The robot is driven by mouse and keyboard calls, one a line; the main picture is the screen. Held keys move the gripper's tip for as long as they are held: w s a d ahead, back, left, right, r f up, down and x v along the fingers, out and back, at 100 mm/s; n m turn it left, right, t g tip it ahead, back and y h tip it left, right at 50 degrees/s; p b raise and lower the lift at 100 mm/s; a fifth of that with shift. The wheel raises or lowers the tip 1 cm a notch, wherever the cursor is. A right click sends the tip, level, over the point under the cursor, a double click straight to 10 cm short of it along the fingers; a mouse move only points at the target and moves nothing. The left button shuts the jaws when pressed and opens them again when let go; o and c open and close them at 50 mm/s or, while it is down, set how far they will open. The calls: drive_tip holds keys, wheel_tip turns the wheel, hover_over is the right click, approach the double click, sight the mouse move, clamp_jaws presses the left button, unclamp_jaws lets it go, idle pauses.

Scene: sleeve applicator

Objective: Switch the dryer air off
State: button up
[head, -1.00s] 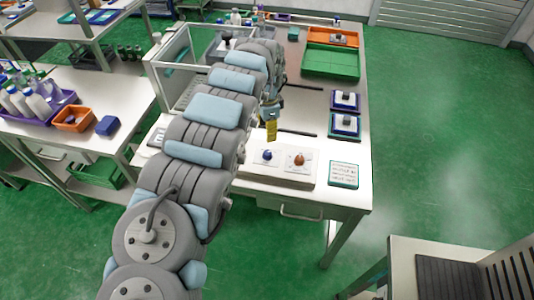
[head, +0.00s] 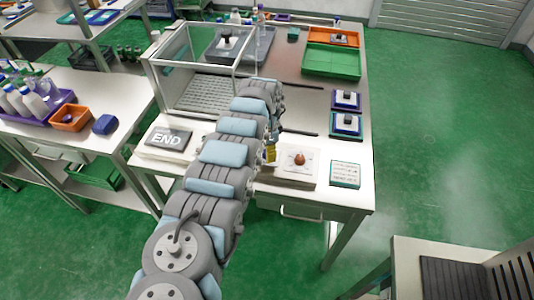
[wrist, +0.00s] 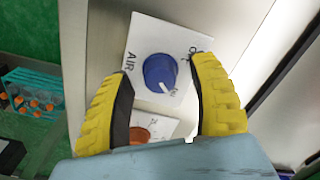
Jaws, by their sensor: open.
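The blue knob (wrist: 160,72) sits on a white plate marked AIR, in the middle of the wrist view. Its white pointer line faces the lower right, near a small partly legible mark. Another label at the plate's upper right is partly covered by a finger. My gripper (wrist: 163,68) is open, with one yellow finger on each side of the knob; I cannot tell whether they touch it. In the head view my gripper (head: 270,153) is over the control panel and the blue knob is hidden. An orange knob (head: 300,159) is beside it; it also shows in the wrist view (wrist: 140,134).
A clear-walled box (head: 197,66) stands behind my arm. An END pad (head: 167,139) lies left of it and a teal-edged card (head: 345,174) lies right of the panel.

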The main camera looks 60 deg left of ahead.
drive_tip(key=shift+f, duration=0.3)
clamp_jaws()
